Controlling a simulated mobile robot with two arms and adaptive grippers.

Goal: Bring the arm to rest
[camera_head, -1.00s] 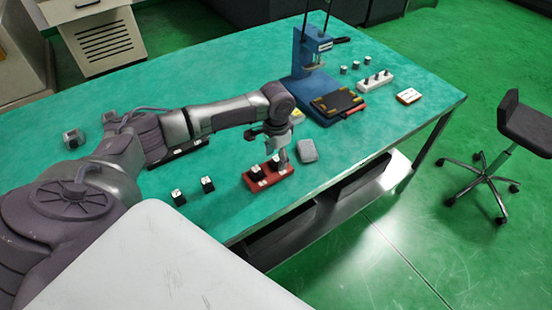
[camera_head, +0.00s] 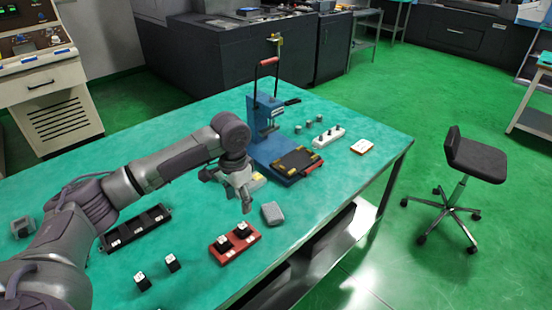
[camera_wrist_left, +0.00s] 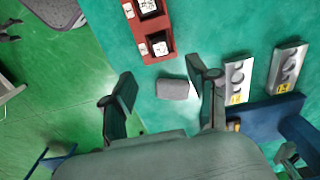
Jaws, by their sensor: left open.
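My left gripper (camera_head: 243,200) is open and empty, above the green table (camera_head: 330,215). In the left wrist view its two fingers (camera_wrist_left: 160,72) stand apart with nothing between them. The gripper hangs behind a red holder (camera_head: 222,243) that carries two dark blocks with white labels. A grey rounded block (camera_head: 272,213) lies beside the holder and also shows beyond the fingers in the left wrist view (camera_wrist_left: 172,89). My right gripper is not in view.
A blue press (camera_head: 266,112) with a dark plate on its base stands behind the gripper. A black tray (camera_head: 135,231) and two small dark blocks (camera_head: 158,274) are at the left. A white strip (camera_head: 328,137) and a white-topped plate (camera_head: 361,146) lie at the right. A stool (camera_head: 475,157) stands off the table.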

